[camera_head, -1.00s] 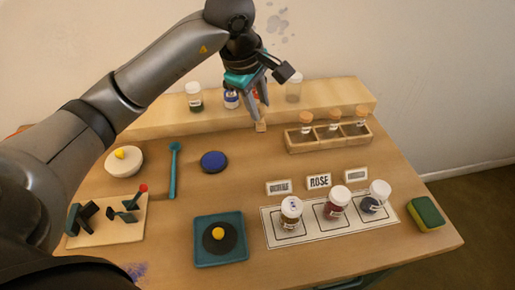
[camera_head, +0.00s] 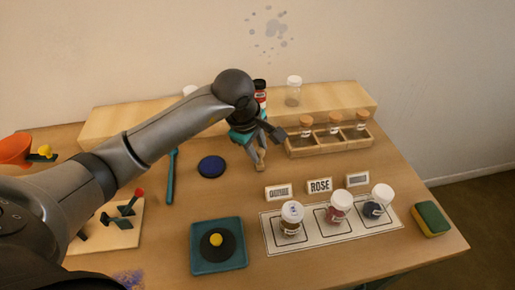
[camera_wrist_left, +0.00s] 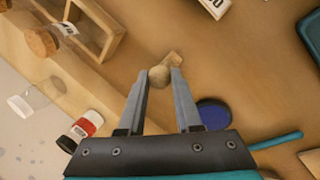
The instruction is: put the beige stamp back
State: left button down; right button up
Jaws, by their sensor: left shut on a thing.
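The beige stamp (camera_head: 261,168) is a small piece with a rounded knob and a squarer end. My left gripper (camera_head: 260,158) is shut on it, in front of the back shelf and right of the blue round pad (camera_head: 212,166). In the left wrist view the stamp (camera_wrist_left: 162,76) sits between the fingertips of my left gripper (camera_wrist_left: 163,80), its squarer end pointing away from the jaws. I cannot tell whether it touches the table. My right gripper is out of view.
A wooden rack (camera_head: 329,144) with corked vials stands right of the gripper. Name cards (camera_head: 319,186) and a white mat (camera_head: 282,245) with lidded jars are nearer. A teal tray (camera_head: 196,265), sponge (camera_head: 432,219) and teal tool (camera_head: 171,180) lie around. Table between pad and cards is clear.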

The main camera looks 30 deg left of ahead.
pick_arm(q)
jog(key=shift+f, duration=0.2)
jog(key=c, duration=0.6)
grip_release()
jog(key=shift+r, duration=0.15)
jog(key=shift+r, duration=0.25)
jog(key=p+v, duration=0.1)
jog(key=v, duration=1)
jog(key=shift+s+r+p, duration=0.15)
jog(key=shift+r+p, duration=0.15)
jog(key=shift+p, duration=0.1)
